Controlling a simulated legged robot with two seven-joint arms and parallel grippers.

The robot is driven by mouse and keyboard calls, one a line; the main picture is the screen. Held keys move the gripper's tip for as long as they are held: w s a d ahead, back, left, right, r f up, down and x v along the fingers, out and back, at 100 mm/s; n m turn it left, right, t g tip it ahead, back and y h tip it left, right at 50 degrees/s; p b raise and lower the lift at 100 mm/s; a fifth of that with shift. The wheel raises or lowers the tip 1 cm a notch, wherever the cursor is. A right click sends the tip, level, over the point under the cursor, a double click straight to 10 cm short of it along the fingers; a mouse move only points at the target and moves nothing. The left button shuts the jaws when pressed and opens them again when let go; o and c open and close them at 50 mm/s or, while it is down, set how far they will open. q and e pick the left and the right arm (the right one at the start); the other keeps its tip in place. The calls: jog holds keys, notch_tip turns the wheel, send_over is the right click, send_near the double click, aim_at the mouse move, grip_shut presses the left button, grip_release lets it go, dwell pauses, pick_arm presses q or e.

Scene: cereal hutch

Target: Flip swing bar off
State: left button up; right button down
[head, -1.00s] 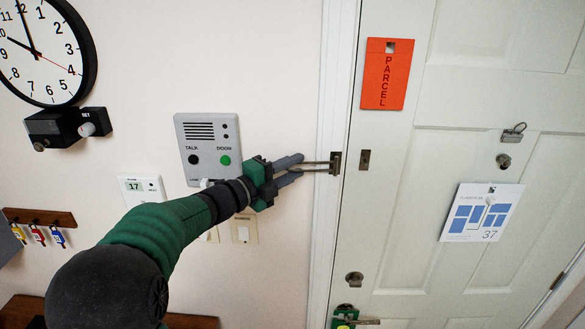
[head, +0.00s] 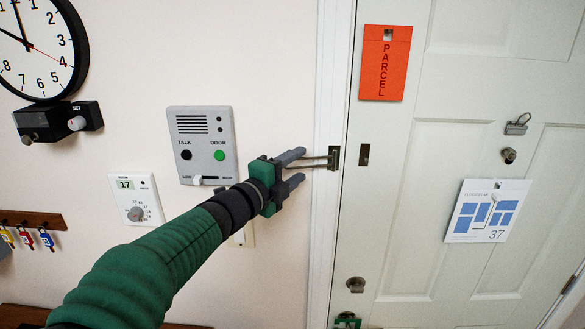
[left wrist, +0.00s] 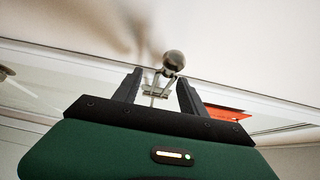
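The swing bar (head: 318,162) is a thin metal loop hinged at a dark plate (head: 335,157) on the door frame. It points left, over the wall side and away from the door. A small dark plate (head: 364,154) sits on the door across from it. My left gripper (head: 296,168) is open at the bar's free end, fingers spread with a gap. In the left wrist view the bar (left wrist: 154,92) shows between the open fingers (left wrist: 159,90), with a round dark knob (left wrist: 173,61) beyond. Contact with the bar cannot be told. My right gripper is out of view.
A grey intercom panel (head: 203,145) and a thermostat (head: 136,199) are on the wall beside my left arm. An orange parcel tag (head: 385,62) and a floor plan card (head: 488,210) hang on the white door (head: 420,250). A clock (head: 38,45) is at upper left.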

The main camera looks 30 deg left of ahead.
pick_arm(q)
jog(key=shift+d+r, duration=0.1)
jog(key=shift+s, duration=0.25)
jog(key=s+a+p, duration=0.1)
jog(key=s+p, duration=0.5)
jog(key=s, duration=1)
jog(key=shift+s+a, duration=0.15)
jog(key=shift+a, duration=0.15)
